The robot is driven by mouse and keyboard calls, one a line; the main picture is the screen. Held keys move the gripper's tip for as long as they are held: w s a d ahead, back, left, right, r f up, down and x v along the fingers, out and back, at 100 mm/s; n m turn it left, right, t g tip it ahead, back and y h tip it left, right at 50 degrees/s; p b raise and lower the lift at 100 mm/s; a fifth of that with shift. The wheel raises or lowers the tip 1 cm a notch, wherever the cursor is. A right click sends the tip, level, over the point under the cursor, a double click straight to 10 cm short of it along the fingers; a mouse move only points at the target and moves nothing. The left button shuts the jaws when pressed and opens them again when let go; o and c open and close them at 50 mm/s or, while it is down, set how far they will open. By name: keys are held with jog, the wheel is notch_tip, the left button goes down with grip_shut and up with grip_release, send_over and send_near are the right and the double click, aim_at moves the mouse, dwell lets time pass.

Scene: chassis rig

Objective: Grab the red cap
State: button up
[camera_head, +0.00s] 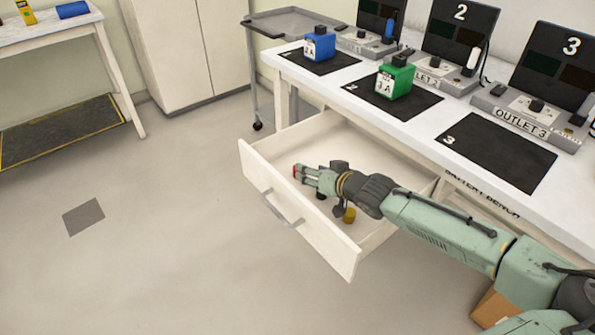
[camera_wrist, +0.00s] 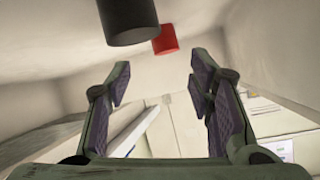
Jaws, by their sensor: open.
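The red cap (camera_wrist: 165,39) is a small red cylinder, seen in the wrist view above the gap between my fingertips and partly behind a dark cylinder. In the head view, a small red patch (camera_head: 296,171) shows at the end of my fingers and looks like the same cap, mostly hidden. My gripper (camera_head: 309,176) is over the open drawer, reaching toward its front-left part. In the wrist view my gripper (camera_wrist: 160,76) is open with nothing between its fingers. I cannot tell the exact gap to the cap.
The dark cylinder (camera_wrist: 128,20) is close to the red cap. A yellow cylinder (camera_head: 349,215) stands in the drawer (camera_head: 307,216) below my wrist. The drawer walls surround my gripper. The bench above holds a blue box (camera_head: 319,46) and a green box (camera_head: 394,80).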

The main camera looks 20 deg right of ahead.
jog(key=x, duration=0.5)
jog(key=shift+w+a+f+p, duration=0.2)
jog(key=shift+a+f+p, duration=0.05)
jog(key=shift+f+p, duration=0.15)
jog(key=shift+c, duration=0.2)
jog(key=c, duration=0.7)
jog(key=shift+r, duration=0.1)
jog(key=shift+c, duration=0.2)
